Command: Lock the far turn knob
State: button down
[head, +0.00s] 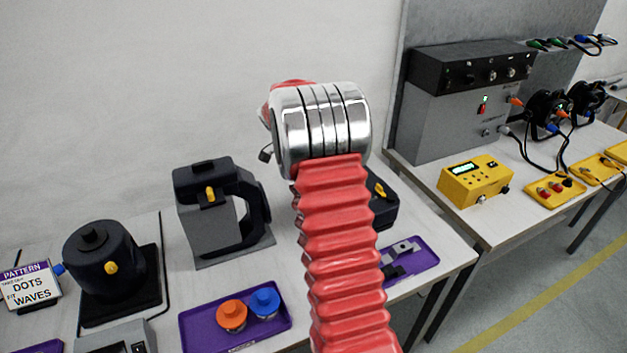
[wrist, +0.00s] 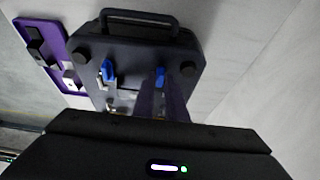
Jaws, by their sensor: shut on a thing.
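A black par can housing (wrist: 135,50) with a carry handle fills the upper middle of the wrist view. Two blue turn knobs show on it: a left one (wrist: 108,69) and a right one (wrist: 160,75). My gripper (wrist: 162,90) reaches up from the bottom of the wrist view, its fingers shut on the right blue knob. The fingers partly cover that knob, and its exact turn angle is hard to tell. In the head view my red arm hides the gripper and most of a black housing with a yellow knob (head: 380,189).
A purple tray (wrist: 45,42) with metal clamps lies beside the housing; a purple tray with clamps also shows in the head view (head: 425,255). Left are a black fixture (head: 215,190), a round black lamp (head: 100,255) and a tray with orange and blue caps (head: 190,325).

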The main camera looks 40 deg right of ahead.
jog(key=c, duration=2.2)
grip_release()
jog(key=shift+w, duration=0.1)
jog(key=shift+a+r, duration=0.1)
jog(key=v, duration=1.3)
jog(key=shift+r, duration=0.25)
